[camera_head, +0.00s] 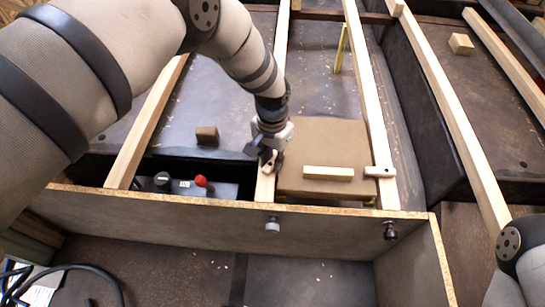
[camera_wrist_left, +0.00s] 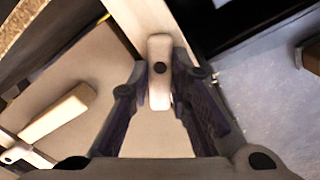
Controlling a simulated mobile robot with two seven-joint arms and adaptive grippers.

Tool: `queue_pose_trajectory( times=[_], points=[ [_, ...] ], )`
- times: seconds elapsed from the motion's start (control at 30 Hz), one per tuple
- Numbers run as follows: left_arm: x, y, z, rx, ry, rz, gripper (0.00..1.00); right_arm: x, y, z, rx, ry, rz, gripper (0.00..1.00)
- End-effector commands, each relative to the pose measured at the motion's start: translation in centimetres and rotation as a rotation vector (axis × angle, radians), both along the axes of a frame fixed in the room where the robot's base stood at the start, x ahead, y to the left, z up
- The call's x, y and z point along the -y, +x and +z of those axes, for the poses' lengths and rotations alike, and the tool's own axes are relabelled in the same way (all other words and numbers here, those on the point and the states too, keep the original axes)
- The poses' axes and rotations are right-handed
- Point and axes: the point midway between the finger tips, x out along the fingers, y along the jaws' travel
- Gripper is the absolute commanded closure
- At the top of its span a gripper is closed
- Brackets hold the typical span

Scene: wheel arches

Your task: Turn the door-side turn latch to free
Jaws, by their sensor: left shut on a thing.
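A small pale wooden turn latch (camera_wrist_left: 159,85) with a dark pivot screw sits on a wooden batten (camera_wrist_left: 140,18). My left gripper (camera_wrist_left: 163,100) is shut on this latch, one finger on each side. In the wrist view the latch lies at a slant to the batten. In the head view my left gripper (camera_head: 268,158) hides most of it. A second turn latch (camera_head: 380,171) lies crosswise on the right batten, its left end reaching the edge of the brown panel (camera_head: 325,140). I cannot tell which latch is the door-side one. My right gripper is out of view.
The panel bears a wooden grip bar (camera_head: 328,173). Left of the near batten is a dark recess with a red knob (camera_head: 201,181). A low board wall (camera_head: 180,218) with knobs runs along the front.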

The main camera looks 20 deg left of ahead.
Motion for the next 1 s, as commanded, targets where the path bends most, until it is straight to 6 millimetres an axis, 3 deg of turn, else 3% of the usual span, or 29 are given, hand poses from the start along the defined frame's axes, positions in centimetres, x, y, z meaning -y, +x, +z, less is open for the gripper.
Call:
queue_pose_trajectory(
  times=[0.5,1.0],
  points=[
    [-0.33,0.00,-0.02,0.000,0.000,0.415,1.00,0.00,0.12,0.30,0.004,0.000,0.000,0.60],
    [-0.43,-0.05,-0.06,-0.001,0.000,0.567,1.00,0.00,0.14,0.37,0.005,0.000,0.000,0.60]
  ],
)
